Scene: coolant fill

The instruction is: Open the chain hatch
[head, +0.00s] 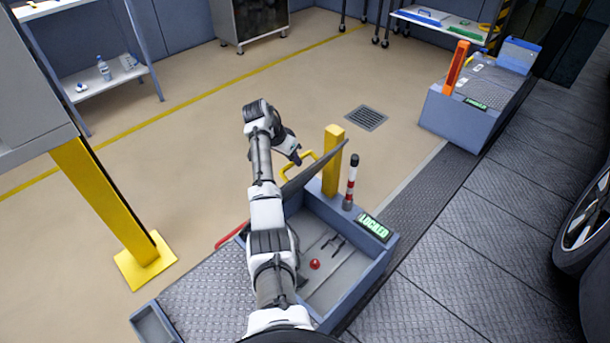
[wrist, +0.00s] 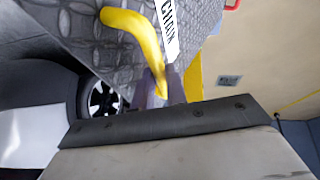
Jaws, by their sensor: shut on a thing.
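The chain hatch lid (head: 318,168) stands raised and steeply tilted over its open box, seen nearly edge-on in the head view. In the wrist view its patterned plate (wrist: 75,35) fills the upper left, with a label (wrist: 169,28) reading CHAIN. The yellow handle (head: 286,168) is on the lid's far side; it also shows in the wrist view (wrist: 135,27). My gripper (head: 296,160) is at this handle, and in the wrist view its fingers (wrist: 157,88) are shut on the handle's near end. The open box (head: 352,292) shows a red knob (head: 315,264) and dark slots inside.
A yellow post (head: 333,160) and a red-and-white post (head: 350,182) stand close right of the lid. A green LOCKED sign (head: 374,227) is on the box rim. A red bar (head: 232,234) sticks out left. Floor beyond is clear, with a drain grate (head: 366,118).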

